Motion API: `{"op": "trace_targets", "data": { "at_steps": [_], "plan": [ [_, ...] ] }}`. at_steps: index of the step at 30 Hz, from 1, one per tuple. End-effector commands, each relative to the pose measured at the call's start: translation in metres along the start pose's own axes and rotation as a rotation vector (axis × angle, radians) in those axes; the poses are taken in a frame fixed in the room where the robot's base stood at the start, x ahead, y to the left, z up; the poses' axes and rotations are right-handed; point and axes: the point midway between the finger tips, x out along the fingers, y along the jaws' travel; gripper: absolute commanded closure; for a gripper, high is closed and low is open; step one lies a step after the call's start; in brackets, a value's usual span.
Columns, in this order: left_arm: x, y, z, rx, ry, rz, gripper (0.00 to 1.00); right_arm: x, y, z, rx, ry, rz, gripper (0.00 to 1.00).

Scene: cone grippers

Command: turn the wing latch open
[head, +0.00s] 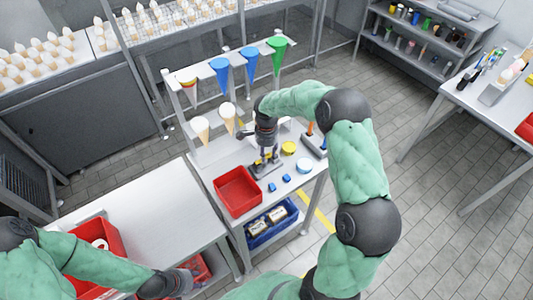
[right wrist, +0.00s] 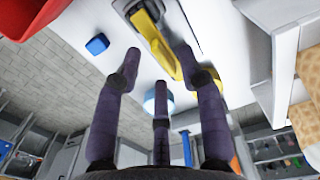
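The wing latch is a yellow wing on a grey plate (head: 265,171), on the white work table under my right gripper (head: 268,154). In the right wrist view the yellow wing (right wrist: 157,47) lies slantwise between the spread fingertips of my right gripper (right wrist: 158,60). The fingers look apart, and I cannot tell whether the right one touches the wing. In the head view the gripper partly hides the latch. My left gripper (head: 188,282) is low at the left, away from the latch beside the near table; its fingers are too unclear to read.
Near the latch are a red tray (head: 237,192), blue blocks (head: 286,178), a yellow round item (head: 288,148) and a white-blue round item (head: 304,166). A rack with blue and green cones (head: 277,55) stands behind. A blue crate (head: 272,223) sits below.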

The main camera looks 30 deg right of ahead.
Motion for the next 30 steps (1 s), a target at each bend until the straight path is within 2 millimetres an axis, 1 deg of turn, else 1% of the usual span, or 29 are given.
{"op": "trace_targets", "data": {
  "at_steps": [1, 4, 13, 14, 15, 17, 18, 30],
  "plan": [
    [0.0004, -0.0001, 0.0, 0.0, 0.0, 0.0, 0.6, 0.0043, 0.0, -0.0003, 0.0, 0.0, 0.0, 0.6],
    [0.0005, -0.0002, -0.0001, 0.0, 0.0, 0.0, 0.6, 0.0085, 0.0, -0.0004, 0.0, 0.001, 0.0, 0.6],
    [0.0005, -0.0002, -0.0001, 0.0, 0.0, 0.0, 0.6, 0.0098, -0.0002, -0.0003, 0.0, 0.001, -0.001, 0.6],
    [0.0005, -0.0002, -0.0001, 0.0, 0.0, 0.0, 0.6, 0.0098, -0.0002, -0.0003, 0.0, 0.001, -0.001, 0.69],
    [0.0005, -0.0002, -0.0001, 0.0, 0.0, 0.0, 0.6, 0.0098, -0.0002, -0.0003, 0.0, 0.001, -0.001, 0.8],
    [0.0005, -0.0002, -0.0001, 0.0, 0.0, 0.0, 0.6, 0.0097, -0.0002, -0.0003, 0.0, 0.001, -0.001, 0.97],
    [0.0005, -0.0002, -0.0001, 0.0, 0.0, 0.0, 0.6, 0.0097, -0.0002, -0.0002, 0.0, 0.001, -0.001, 1.0],
    [0.0013, -0.0005, -0.0002, 0.0, 0.0, 0.0, 0.6, 0.0098, -0.0003, -0.0004, -0.036, 0.001, -0.001, 1.0]
  ]
}}
